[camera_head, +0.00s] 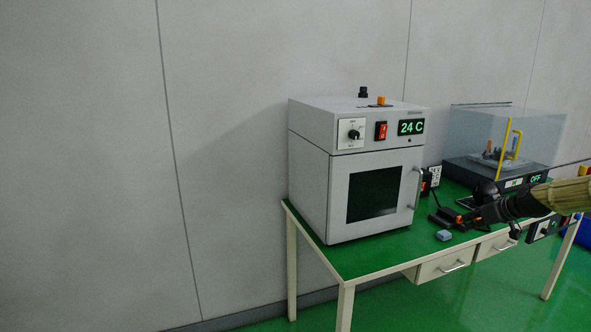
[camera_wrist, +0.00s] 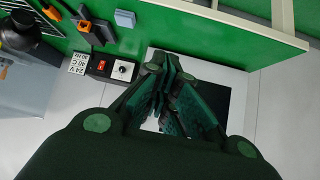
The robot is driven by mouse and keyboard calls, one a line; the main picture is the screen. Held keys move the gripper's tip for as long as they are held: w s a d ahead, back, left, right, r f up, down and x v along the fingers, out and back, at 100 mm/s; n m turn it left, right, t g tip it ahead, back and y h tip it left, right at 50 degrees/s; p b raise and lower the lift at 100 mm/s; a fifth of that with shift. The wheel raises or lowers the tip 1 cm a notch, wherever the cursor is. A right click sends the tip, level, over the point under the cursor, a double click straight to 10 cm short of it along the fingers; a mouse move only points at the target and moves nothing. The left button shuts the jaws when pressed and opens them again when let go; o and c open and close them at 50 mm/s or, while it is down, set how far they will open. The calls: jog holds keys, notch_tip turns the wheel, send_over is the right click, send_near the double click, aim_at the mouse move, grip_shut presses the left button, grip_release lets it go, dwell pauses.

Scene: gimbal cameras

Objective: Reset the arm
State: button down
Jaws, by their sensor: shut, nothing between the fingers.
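My arm reaches in from the right edge of the head view. My gripper (camera_head: 470,217) is over the front part of the green table (camera_head: 375,252), pointing left toward the grey oven (camera_head: 312,190). In the wrist view its dark fingers (camera_wrist: 172,65) come together with nothing held between them. A small blue-grey block (camera_head: 444,235) lies on the table near the gripper and apart from it. It also shows at the top of the wrist view (camera_wrist: 124,18).
The oven door is shut and its display reads 24 C. A clear-covered machine (camera_head: 505,140) showing OFF stands behind my arm. A dark control box (camera_head: 543,229) with a knob is beneath the arm. Two drawers (camera_head: 443,265) are under the tabletop. The floor at left is clear.

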jog(key=s+a+f+g, duration=0.2)
jog(key=s+a+f, duration=0.2)
jog(key=a+f, duration=0.85)
jog(key=s+a+f+m+g, duration=0.1)
jog(key=s+a+f, duration=0.4)
jog(key=s+f, duration=0.3)
jog(key=s+a+f+m+g, duration=0.1)
jog(key=s+a+f, duration=0.4)
jog(key=f, duration=0.5)
jog(key=s+a+f+g, duration=0.1)
jog(key=s+a+f, duration=0.2)
jog(key=s, duration=1)
jog(key=s+a+f+m+g+h+p, duration=0.1)
jog(key=s+f, duration=0.4)
jog(key=s, duration=0.9)
jog(key=s+a+f+g+h, duration=0.1)
jog(key=s+a+f+g, duration=0.2)
jog(key=s, duration=1)
notch_tip(320, 180, down, 2)
jog(key=shift+s+a, duration=0.2)
jog(key=shift+a, duration=0.8)
